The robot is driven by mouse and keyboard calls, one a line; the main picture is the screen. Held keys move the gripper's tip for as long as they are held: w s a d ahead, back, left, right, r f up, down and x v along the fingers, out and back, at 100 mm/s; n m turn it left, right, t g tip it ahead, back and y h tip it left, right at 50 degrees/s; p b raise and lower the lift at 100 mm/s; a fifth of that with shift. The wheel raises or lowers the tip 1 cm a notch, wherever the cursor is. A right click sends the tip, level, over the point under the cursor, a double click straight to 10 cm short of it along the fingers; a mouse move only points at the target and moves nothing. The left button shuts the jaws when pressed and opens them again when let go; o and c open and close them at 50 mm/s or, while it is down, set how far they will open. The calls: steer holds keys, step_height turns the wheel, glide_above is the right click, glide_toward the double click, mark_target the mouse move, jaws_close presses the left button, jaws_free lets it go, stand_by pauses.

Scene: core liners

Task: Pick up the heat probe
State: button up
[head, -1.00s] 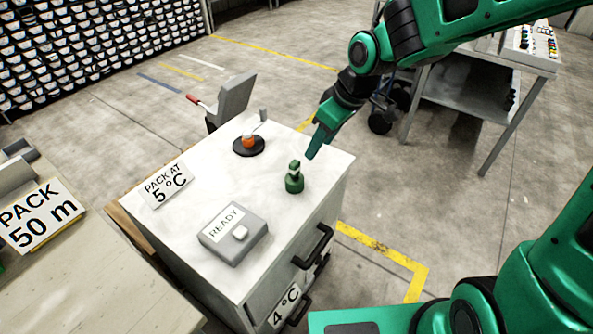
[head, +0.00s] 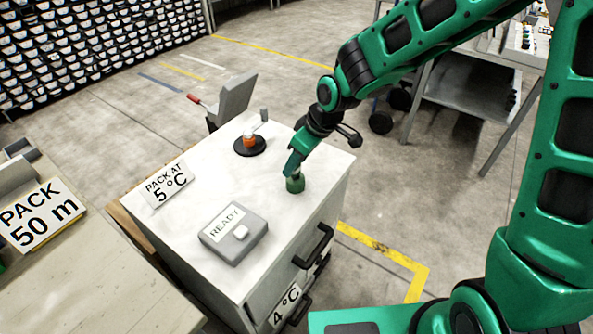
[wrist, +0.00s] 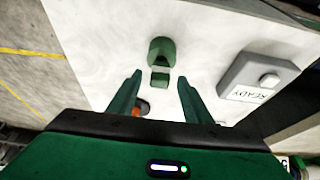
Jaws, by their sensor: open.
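A small dark green upright piece with a round base, which I take to be the heat probe (head: 295,185), stands on the white cabinet top near its right edge. In the wrist view the green piece (wrist: 161,49) stands just ahead of the fingertips, roughly centred between them. My gripper (head: 293,167) is above it in the head view and hides its upper part. In the wrist view my gripper (wrist: 160,76) is open, with a finger on each side and nothing held. I cannot tell whether the fingers touch the piece.
The white cabinet top (head: 215,185) also holds a grey READY box (head: 233,233), a PACK AT 5 °C sign (head: 168,184) and an orange piece on a black disc (head: 249,145). A bench with a PACK 50 m sign (head: 40,215) stands left. Clear surface surrounds the green piece.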

steer(key=shift+x, duration=0.85)
steer(key=c, duration=1.1)
steer(key=shift+c, duration=0.2)
steer(key=shift+r, duration=0.15)
